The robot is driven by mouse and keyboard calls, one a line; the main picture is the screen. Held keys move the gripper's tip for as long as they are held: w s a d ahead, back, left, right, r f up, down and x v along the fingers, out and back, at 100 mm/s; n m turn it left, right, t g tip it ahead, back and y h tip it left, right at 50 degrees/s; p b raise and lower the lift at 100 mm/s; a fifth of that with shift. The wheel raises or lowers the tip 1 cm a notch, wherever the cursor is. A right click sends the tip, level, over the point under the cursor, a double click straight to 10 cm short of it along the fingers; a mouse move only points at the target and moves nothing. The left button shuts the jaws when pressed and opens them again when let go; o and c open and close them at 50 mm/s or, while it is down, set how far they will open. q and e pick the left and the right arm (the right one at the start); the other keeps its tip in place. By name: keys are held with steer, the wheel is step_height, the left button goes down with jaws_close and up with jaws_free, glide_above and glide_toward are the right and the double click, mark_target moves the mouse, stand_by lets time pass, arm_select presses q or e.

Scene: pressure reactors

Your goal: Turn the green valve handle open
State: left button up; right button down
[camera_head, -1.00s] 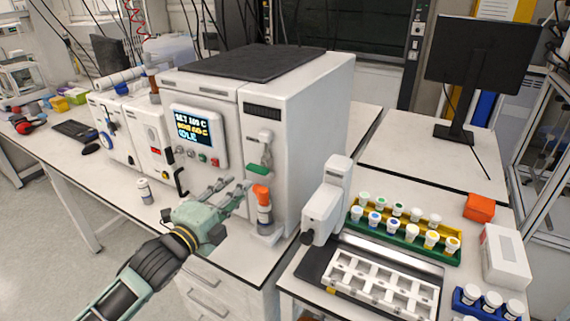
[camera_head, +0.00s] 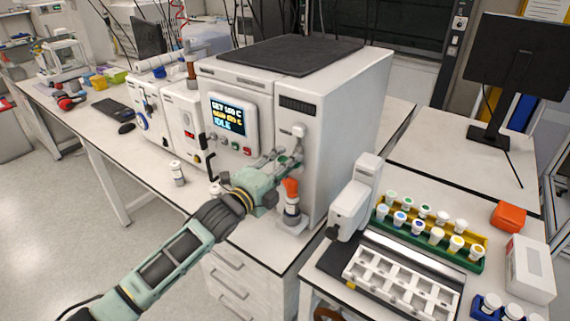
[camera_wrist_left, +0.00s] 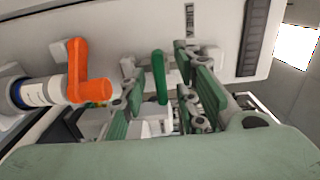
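The green valve handle (camera_wrist_left: 160,76) shows in the wrist view as an upright green bar on the white front of the reactor cabinet. My left gripper (camera_wrist_left: 163,100) is open, with its green-padded fingers on either side of the handle. No clear contact shows. In the head view my left gripper (camera_head: 281,161) is up against the cabinet front, below the white valve fitting (camera_head: 299,131), and its fingers largely hide the handle. My right gripper is not in view.
The display panel (camera_head: 233,123) is left of the gripper. A white dispenser (camera_head: 354,200) and vial racks (camera_head: 430,240) stand to the right.

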arm_select(q)
steer(key=shift+c, duration=0.2)
steer(key=shift+d, duration=0.1)
steer(key=c, duration=0.6)
jaws_close()
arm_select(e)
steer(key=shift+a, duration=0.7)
arm_select(q)
steer(key=shift+n, duration=0.3)
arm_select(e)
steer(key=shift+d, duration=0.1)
arm_select(q)
steer(key=n+b, duration=0.1)
steer(key=n, duration=1.6)
steer(key=shift+f, duration=0.2)
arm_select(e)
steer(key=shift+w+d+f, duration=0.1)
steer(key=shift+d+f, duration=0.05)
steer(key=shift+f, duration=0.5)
arm_select(q)
steer(key=shift+n, duration=0.3)
